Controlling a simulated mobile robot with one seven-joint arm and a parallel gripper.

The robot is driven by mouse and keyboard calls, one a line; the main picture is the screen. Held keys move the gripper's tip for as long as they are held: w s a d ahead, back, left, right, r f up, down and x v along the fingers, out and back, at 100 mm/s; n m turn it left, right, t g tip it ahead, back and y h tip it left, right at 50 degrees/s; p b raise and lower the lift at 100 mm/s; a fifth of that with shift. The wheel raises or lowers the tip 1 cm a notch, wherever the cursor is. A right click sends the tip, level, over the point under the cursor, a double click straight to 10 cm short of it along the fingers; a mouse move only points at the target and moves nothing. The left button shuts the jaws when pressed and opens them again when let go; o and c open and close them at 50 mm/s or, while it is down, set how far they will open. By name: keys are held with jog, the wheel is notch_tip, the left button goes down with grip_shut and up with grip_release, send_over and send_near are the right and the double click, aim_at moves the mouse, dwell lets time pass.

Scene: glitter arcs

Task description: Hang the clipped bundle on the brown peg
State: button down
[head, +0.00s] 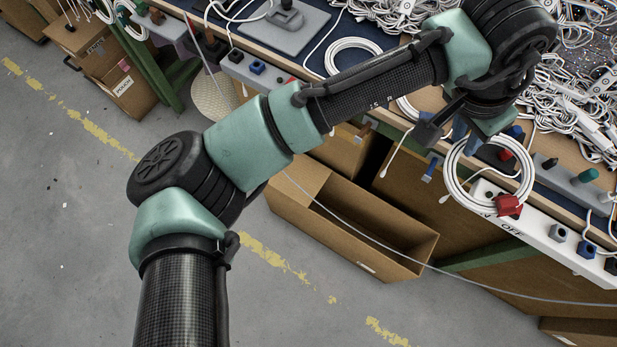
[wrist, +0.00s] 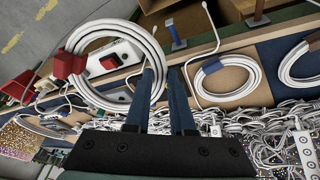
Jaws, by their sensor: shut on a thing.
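The clipped bundle (head: 452,182) is a coil of white cable with a red clip (head: 509,205). My gripper (head: 460,130) is shut on the coil's side and holds it raised near the bench's front edge. In the wrist view, the coil (wrist: 112,29) hangs to the left of the dark blue fingers (wrist: 163,72), with its red clip (wrist: 68,65) on the far left. The brown peg (wrist: 258,14) stands out from the bench front at the top right of the wrist view, apart from the bundle. The exact grip between the fingertips is partly hidden.
A blue peg (wrist: 175,38) stands between the bundle and the brown peg. Other white coils (wrist: 228,78) lie on the bench behind. A white power strip (head: 530,232) runs along the bench edge. An open cardboard box (head: 345,225) stands on the floor below.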

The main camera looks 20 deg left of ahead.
jog(key=r+h, duration=0.1)
jog(key=w+d+r+h+b, duration=0.1)
jog(key=w+t+h+b, duration=0.1)
jog(key=shift+d+r+m, duration=0.25)
jog(key=shift+r+m, duration=0.15)
jog(key=w+a+f+n+t+h+b, duration=0.25)
jog(key=a+t+h+b, duration=0.2)
jog(key=a, duration=0.35)
jog(key=s+a+f+n+t+y+b, duration=0.25)
jog(key=s+a+f+n+t, duration=0.2)
jog(key=a+f, duration=0.4)
jog(key=s+a+f+n+t+y+b, duration=0.25)
jog(key=s+a+f+t, duration=0.3)
jog(key=a+f, duration=0.35)
jog(key=w+d+f, duration=0.2)
jog(key=w, duration=0.3)
jog(key=w+d+f, duration=0.1)
jog(key=w+d, duration=0.1)
jog(key=w, duration=0.4)
jog(key=shift+w+d+f+b, duration=0.2)
jog(key=shift+w+f+b, duration=0.05)
jog(key=shift+f+b, duration=0.15)
